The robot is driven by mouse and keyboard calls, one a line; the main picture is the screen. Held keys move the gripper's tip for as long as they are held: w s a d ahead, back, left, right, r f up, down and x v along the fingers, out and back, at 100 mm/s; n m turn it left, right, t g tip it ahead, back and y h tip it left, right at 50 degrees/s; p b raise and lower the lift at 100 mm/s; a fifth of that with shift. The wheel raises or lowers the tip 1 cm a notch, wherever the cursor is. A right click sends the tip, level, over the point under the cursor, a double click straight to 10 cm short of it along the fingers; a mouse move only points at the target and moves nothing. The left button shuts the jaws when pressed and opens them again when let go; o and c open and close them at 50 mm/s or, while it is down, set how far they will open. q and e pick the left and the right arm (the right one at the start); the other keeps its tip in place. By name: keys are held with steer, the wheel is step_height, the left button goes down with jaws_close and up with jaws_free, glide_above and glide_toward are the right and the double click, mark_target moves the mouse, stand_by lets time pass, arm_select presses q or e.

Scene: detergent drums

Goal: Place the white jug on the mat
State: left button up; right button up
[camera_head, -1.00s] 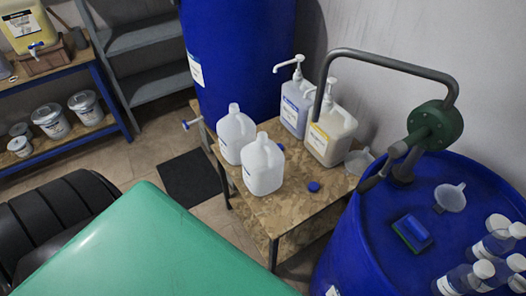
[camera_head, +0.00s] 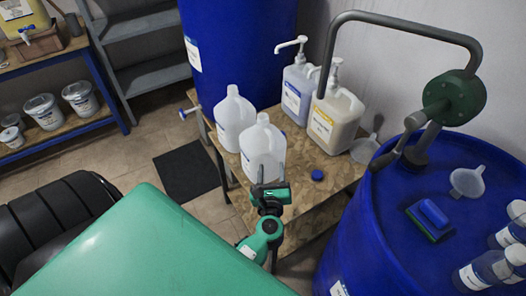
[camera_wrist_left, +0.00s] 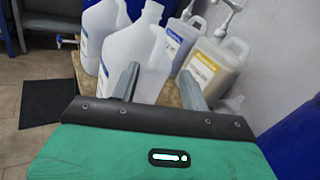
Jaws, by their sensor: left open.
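Two white jugs stand upright on the wooden table: the nearer jug (camera_head: 263,148) and the one behind it to the left (camera_head: 234,118). In the left wrist view, the nearer jug (camera_wrist_left: 140,48) shows beyond my fingers, the other (camera_wrist_left: 98,38) to its left. My left gripper (camera_head: 271,176) is open and empty in front of the nearer jug, overlapping its lower part in the picture; I cannot tell if it touches. Its fingers also show in the left wrist view (camera_wrist_left: 158,85). A dark mat (camera_head: 188,172) lies bare on the floor left of the table. My right gripper is out of view.
A blue cap (camera_head: 317,175) lies there. A blue drum (camera_head: 415,220) with a pump stands at right, another (camera_head: 240,45) behind.

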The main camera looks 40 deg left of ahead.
mark_target(272, 140)
arm_select(q)
steer(key=p+x, duration=0.1)
steer(key=x, duration=0.2)
steer(key=p+x, duration=0.1)
steer(key=x, duration=0.2)
steer(key=r+p+x, duration=0.1)
steer(key=x, duration=0.2)
steer(key=shift+w+a, duration=0.45)
steer(key=shift+w, duration=0.1)
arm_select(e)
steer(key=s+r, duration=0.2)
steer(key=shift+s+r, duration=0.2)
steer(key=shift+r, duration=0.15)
